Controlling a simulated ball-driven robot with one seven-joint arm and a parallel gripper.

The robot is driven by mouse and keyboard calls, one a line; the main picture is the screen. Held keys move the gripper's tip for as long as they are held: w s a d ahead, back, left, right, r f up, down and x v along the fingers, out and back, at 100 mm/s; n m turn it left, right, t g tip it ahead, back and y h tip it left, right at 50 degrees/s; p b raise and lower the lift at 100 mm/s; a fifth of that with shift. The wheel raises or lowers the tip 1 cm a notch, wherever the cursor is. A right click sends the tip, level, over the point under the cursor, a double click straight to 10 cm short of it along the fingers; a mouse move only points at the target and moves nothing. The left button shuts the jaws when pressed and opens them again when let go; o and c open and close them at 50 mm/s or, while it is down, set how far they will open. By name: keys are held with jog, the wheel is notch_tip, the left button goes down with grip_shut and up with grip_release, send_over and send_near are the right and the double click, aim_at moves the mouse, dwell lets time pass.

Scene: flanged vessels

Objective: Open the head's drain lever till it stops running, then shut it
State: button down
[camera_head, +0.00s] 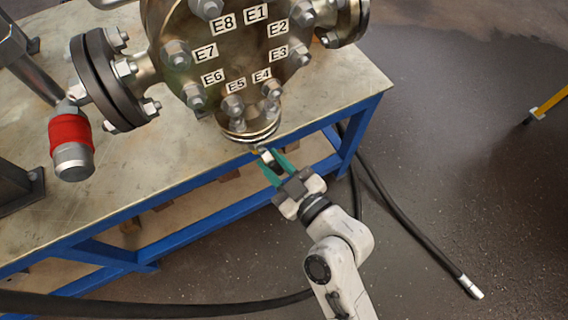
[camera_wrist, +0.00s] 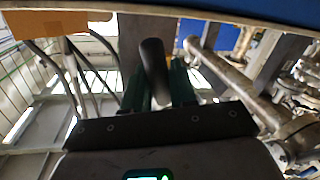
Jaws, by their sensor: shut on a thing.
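The vessel head (camera_head: 235,50) is a round metal flange with bolts and labels E1 to E8, on a workbench. A short flanged outlet (camera_head: 248,130) sits at its lower edge. My gripper (camera_head: 268,160), with green fingers, is just below this outlet at the bench's front edge. In the wrist view my gripper (camera_wrist: 158,85) is shut on a dark rounded handle (camera_wrist: 153,58), which looks like the drain lever. The lever's pivot and valve body are mostly hidden, so its angle cannot be told. No running liquid can be made out.
The workbench (camera_head: 330,95) has a blue frame and a lower shelf. A side flange with a red-banded fitting (camera_head: 71,135) is at left. A black hose (camera_head: 415,225) with a metal end lies on the floor at right. A yellow bar (camera_head: 550,104) is at far right.

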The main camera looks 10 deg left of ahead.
jog(key=n, duration=0.2)
jog(key=d+b, duration=0.1)
jog(key=shift+w+r+n+h, duration=0.25)
jog(key=shift+w+n+h, duration=0.15)
jog(key=shift+w+d+r+n+t+h+p, duration=0.2)
jog(key=shift+d+r+n+h+p, duration=0.45)
jog(key=shift+n, duration=1)
jog(key=shift+w+d+r+n+h+p, duration=0.3)
jog(key=shift+r+n+p, duration=0.6)
jog(key=shift+n, duration=0.7)
jog(key=shift+w+d+r+n+t+h+p, duration=0.1)
jog(key=shift+w+d+r+n+h+p, duration=0.3)
jog(key=shift+r+n, duration=0.95)
jog(key=shift+s+a+f+n, duration=0.1)
jog(key=shift+f+n, duration=0.2)
jog(key=shift+n, duration=0.1)
jog(key=c, duration=1.1)
grip_release()
jog(key=shift+o, duration=0.2)
jog(key=p+v, duration=0.2)
jog(key=v, duration=0.9)
jog(key=shift+a, duration=0.1)
